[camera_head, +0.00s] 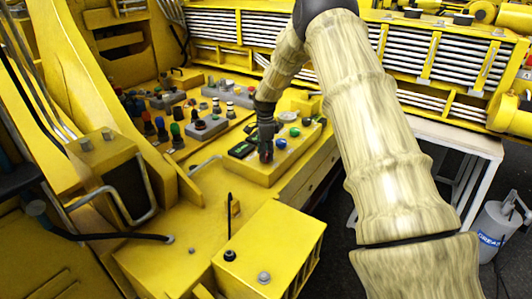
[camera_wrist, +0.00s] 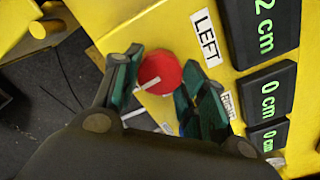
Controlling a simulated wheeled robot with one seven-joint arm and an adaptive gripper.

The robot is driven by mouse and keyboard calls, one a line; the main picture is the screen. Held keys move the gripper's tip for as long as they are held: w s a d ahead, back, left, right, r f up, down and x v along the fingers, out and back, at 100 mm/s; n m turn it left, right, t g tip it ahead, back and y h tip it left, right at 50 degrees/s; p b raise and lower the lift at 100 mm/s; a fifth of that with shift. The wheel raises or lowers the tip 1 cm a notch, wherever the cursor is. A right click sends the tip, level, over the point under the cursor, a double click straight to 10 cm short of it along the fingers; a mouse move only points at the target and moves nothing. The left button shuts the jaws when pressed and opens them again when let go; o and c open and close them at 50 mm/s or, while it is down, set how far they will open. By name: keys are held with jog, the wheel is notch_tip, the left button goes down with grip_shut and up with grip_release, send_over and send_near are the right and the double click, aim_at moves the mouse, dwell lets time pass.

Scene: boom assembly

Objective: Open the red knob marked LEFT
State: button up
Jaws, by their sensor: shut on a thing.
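The red knob (camera_wrist: 160,72) sits on the yellow panel beside the white LEFT label (camera_wrist: 206,38) in the wrist view. It has a white pointer line on its face. My gripper (camera_wrist: 160,88) has one finger on each side of the knob and is shut on it. In the head view my gripper (camera_head: 266,154) points down at the yellow control box, and the knob is mostly hidden behind the fingers there.
Dark displays with green digits (camera_wrist: 268,95) stand right of the knob. Blue (camera_head: 280,143) and green (camera_head: 294,132) knobs sit close by on the same box. More controls stand on the panel behind. A yellow block (camera_head: 270,250) stands in front.

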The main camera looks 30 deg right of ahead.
jog(key=shift+s+f+n, duration=0.2)
jog(key=shift+f+n, duration=0.1)
jog(key=shift+f, duration=0.1)
jog(key=n, duration=0.3)
jog(key=shift+b, duration=0.35)
jog(key=n, duration=0.5)
jog(key=shift+b, duration=0.35)
jog(key=n, duration=0.9)
jog(key=shift+b, duration=0.3)
jog(key=shift+w, duration=0.1)
jog(key=o, duration=1.1)
jog(key=shift+r, duration=0.1)
jog(key=shift+c, duration=0.2)
jog(key=shift+w, duration=0.1)
